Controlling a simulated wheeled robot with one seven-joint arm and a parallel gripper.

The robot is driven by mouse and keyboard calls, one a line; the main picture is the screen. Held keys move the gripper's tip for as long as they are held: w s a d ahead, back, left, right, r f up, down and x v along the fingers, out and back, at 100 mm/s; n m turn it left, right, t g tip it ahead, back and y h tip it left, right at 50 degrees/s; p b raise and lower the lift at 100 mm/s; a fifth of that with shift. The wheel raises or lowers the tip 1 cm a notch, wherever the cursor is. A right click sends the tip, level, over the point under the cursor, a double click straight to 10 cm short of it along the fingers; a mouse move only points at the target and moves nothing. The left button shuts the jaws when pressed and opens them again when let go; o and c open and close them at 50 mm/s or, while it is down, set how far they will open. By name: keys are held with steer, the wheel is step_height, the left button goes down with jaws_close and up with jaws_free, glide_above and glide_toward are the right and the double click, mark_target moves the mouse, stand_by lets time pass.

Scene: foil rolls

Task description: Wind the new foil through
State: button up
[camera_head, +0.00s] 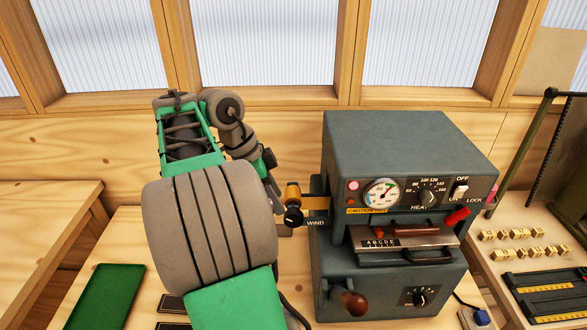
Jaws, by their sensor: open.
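The grey hot-foil machine (400,140) stands on the wooden bench, with a dial gauge, a heat knob and a red light on its front. A black wind knob (293,217) with a "WIND" label sticks out on its left side. A gold foil roll (293,194) sits just above and behind that knob, and a gold strip runs from it toward the machine. My gripper (277,205) is just left of the knob, partly hidden behind my arm. Its fingers are open, and I cannot tell whether they touch the knob.
A green tray (106,297) lies at the bench's left. Dark flat pieces (172,305) lie partly under my arm. Small brass blocks (520,250) and a black tray (545,290) are on the right. A red lever (457,216) and a brown handle (354,303) protrude from the machine's front.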

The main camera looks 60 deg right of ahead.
mark_target(293, 211)
steer(key=shift+m, duration=0.9)
steer(key=s+f+b, duration=0.1)
steer(key=s+d+f+b, duration=0.1)
steer(key=f, duration=0.1)
steer(key=s+d+f+b, duration=0.1)
steer(key=s+f, duration=0.1)
steer(key=shift+f, duration=0.25)
steer(key=shift+a, duration=0.1)
steer(key=shift+c, duration=0.3)
jaws_close()
